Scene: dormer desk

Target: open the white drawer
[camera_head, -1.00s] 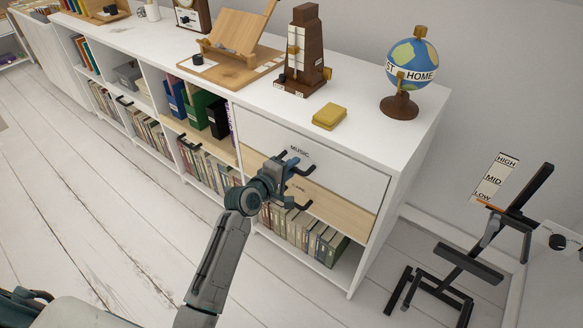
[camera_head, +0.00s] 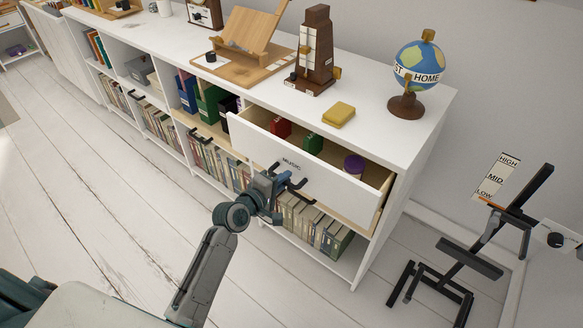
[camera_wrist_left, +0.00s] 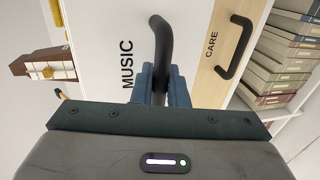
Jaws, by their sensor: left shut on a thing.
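The white drawer (camera_head: 310,172), labelled MUSIC, stands partly pulled out of the white cabinet. Inside it show a red item (camera_head: 280,127), a green item (camera_head: 312,144) and a purple-topped round item (camera_head: 354,164). My left gripper (camera_head: 284,180) is at the drawer front, shut on its black handle. In the left wrist view the dark handle (camera_wrist_left: 161,45) runs down between the blue fingers (camera_wrist_left: 160,85), beside the word MUSIC. My right gripper is not in view.
A wooden drawer labelled CARE, with its black handle (camera_wrist_left: 233,48), lies beneath the white one. On the cabinet top (camera_head: 376,125) stand a globe (camera_head: 420,68), a yellow block (camera_head: 339,114) and a metronome (camera_head: 314,55). A black stand (camera_head: 470,258) is at the right. The floor (camera_head: 90,190) at left is clear.

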